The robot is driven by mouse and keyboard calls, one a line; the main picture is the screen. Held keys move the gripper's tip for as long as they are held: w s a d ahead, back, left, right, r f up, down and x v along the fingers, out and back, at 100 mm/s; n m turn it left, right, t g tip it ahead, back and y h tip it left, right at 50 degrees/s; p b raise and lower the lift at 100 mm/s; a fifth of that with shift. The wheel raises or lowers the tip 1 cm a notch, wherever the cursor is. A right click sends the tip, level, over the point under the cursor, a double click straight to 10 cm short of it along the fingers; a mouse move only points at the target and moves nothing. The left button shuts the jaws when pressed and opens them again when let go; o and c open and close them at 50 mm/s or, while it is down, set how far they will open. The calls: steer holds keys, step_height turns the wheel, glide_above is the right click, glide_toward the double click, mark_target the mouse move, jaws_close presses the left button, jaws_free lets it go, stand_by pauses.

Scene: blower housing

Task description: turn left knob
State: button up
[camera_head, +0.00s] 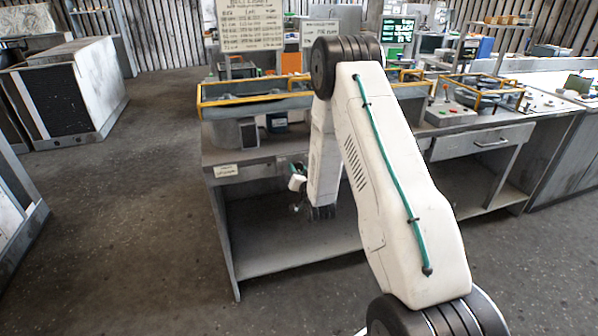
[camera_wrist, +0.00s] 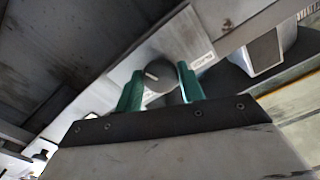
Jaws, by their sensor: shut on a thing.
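The knob (camera_wrist: 159,74) is a round dark grey dial with a pale pointer line, on a light panel in the wrist view. My gripper (camera_wrist: 160,80) has two green fingers, one on each side of the knob, shut on it. In the head view my gripper (camera_head: 298,172) is small, at the front of the workbench, below its top. The knob cannot be made out in that view. In the wrist view, printed lettering shows on the panel to the right of the knob.
The workbench (camera_head: 222,200) has an open lower shelf (camera_head: 285,250) and a yellow rail frame (camera_head: 245,98) on top. A drawer (camera_head: 480,142) and a red-button control box (camera_head: 450,114) are to the right. The floor at left (camera_head: 130,230) is clear.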

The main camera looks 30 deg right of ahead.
steer(key=o, duration=1)
steer(key=shift+c, duration=0.2)
steer(key=v, duration=0.8)
steer(key=shift+w, duration=0.1)
